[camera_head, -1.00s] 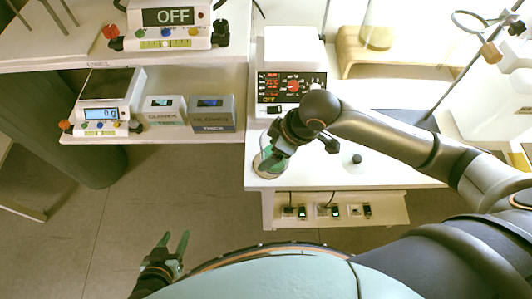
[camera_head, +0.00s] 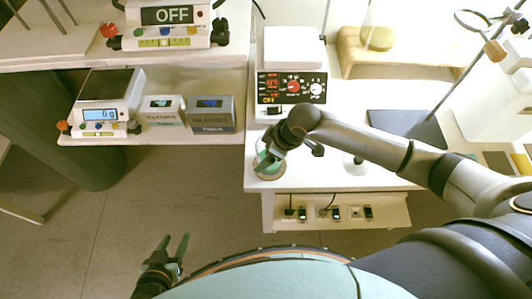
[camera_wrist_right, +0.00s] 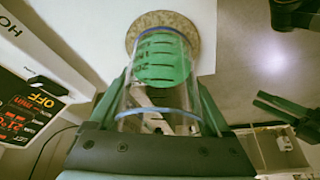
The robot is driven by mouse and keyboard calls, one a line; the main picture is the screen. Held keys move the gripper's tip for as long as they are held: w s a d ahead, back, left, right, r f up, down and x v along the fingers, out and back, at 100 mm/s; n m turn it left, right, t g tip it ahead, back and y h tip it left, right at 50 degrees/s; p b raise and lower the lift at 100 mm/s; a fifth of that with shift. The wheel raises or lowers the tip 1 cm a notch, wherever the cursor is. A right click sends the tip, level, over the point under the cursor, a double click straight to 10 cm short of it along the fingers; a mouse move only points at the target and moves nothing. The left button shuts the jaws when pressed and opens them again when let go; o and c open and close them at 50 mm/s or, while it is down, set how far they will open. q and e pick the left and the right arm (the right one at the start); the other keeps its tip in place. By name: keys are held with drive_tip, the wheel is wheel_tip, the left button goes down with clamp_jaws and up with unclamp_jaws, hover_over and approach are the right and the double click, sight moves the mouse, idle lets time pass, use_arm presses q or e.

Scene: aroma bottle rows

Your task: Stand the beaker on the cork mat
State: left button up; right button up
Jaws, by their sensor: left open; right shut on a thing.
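The clear beaker (camera_wrist_right: 160,95) with green contents or tint is held between the fingers of my right gripper (camera_wrist_right: 158,105). The round cork mat (camera_wrist_right: 136,32) shows just past the beaker's far end in the right wrist view. In the head view my right gripper (camera_head: 268,157) is over the cork mat (camera_head: 270,177) at the table's front left corner. The beaker's base overlaps the mat in view; I cannot tell whether they touch. My left gripper (camera_head: 176,252) is open and empty, low in front of the shelf.
A hotplate (camera_head: 291,87) with red digits stands behind the mat. Glove boxes (camera_head: 211,114) and a balance (camera_head: 104,103) are on the shelf to the left. A wooden stand (camera_head: 385,55) and dark slab (camera_head: 406,127) lie at the back right. Power sockets line the lower ledge (camera_head: 385,213).

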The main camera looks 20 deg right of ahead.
drive_tip(key=shift+f, duration=0.1)
drive_tip(key=o, duration=1.4)
drive_tip(key=p+v, duration=0.1)
drive_tip(key=v, duration=1.1)
drive_tip(key=shift+p, duration=0.35)
